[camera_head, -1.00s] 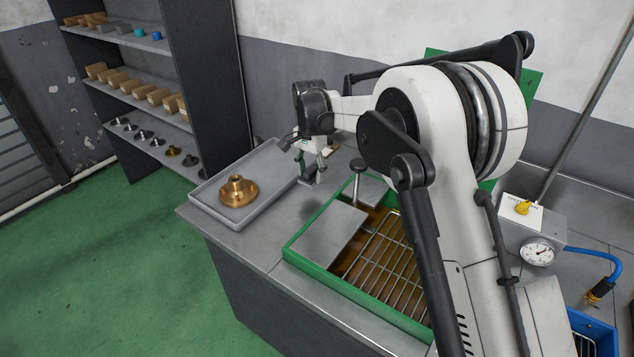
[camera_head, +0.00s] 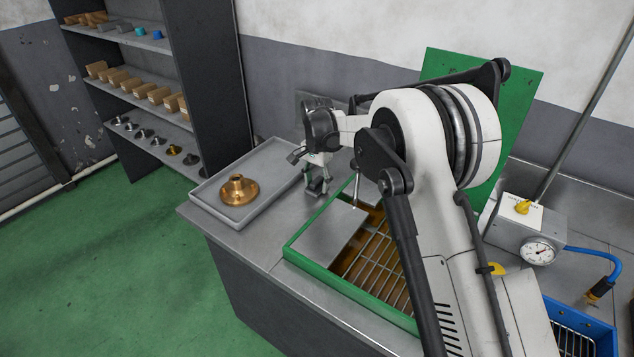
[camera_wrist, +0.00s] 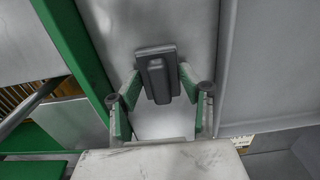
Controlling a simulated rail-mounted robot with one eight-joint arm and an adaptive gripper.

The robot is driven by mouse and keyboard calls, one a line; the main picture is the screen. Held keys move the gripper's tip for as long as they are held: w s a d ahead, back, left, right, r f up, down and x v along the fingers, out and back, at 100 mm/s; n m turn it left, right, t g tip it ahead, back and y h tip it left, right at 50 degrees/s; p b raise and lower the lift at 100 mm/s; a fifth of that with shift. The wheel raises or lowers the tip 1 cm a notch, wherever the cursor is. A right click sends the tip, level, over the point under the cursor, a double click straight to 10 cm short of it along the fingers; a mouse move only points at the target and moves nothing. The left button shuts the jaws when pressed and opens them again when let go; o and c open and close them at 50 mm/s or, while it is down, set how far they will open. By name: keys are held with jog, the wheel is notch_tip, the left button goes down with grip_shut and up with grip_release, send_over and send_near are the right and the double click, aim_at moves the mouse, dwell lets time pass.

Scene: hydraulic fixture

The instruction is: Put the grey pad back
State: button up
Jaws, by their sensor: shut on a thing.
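The grey pad (camera_wrist: 157,74) is a dark grey block with a raised ridge, seen in the wrist view. My gripper (camera_wrist: 160,82) is shut on it, with one green-lined finger at each side. Below the pad in that view lies a bare grey metal surface. In the head view my gripper (camera_head: 318,188) is low over the bench, between the grey tray and the green-rimmed basin. The pad is too small there to make out clearly. I cannot tell whether the pad touches the bench.
A grey tray (camera_head: 203,190) holding a brass flanged part (camera_head: 238,190) is left of my gripper. The green-rimmed basin (camera_head: 343,292) with a grate and an upright post is to its right. A shelf (camera_head: 150,95) of small parts stands back left. A gauge box (camera_head: 525,235) stands right.

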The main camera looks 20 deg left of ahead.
aim_at(317, 180)
jog(key=o, duration=1.3)
jog(key=shift+o, duration=0.2)
jog(key=shift+r, duration=0.1)
notch_tip(317, 180, up, 12)
